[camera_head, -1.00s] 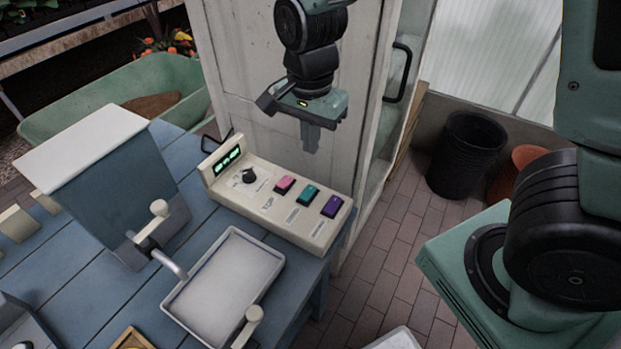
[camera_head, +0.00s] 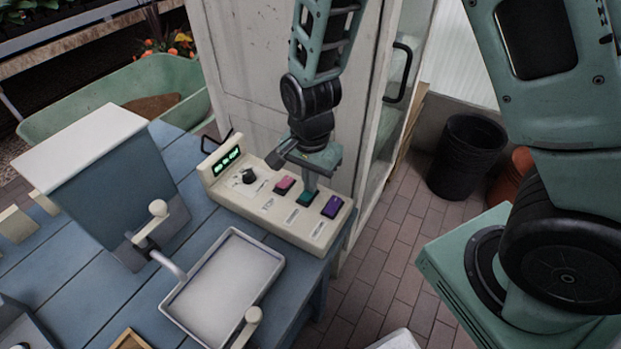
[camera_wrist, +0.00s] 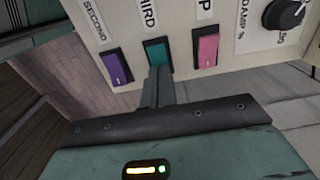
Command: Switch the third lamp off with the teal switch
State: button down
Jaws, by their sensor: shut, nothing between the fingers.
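The teal switch (camera_head: 306,198) sits on the cream control box (camera_head: 317,240), between a pink switch (camera_head: 284,185) and a purple switch (camera_head: 332,206). In the wrist view the teal switch (camera_wrist: 157,52) is under a label reading "THIRD". My gripper (camera_head: 311,187) is shut and empty, pointing down at the teal switch. In the wrist view its fingertips (camera_wrist: 158,72) overlap the lower edge of the teal switch; I cannot tell whether they touch it. No lamp can be made out for sure.
The box has a dial (camera_head: 247,176) and a green-lit display (camera_head: 227,160). A grey tray (camera_head: 180,297) and a blue-grey box with a white top (camera_head: 80,148) stand on the blue table (camera_head: 112,310). A pale cabinet (camera_head: 250,80) stands right behind the control box.

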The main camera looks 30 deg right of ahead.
jog(key=shift+d+f, duration=0.1)
jog(key=shift+f, duration=0.2)
jog(key=shift+s, duration=0.15)
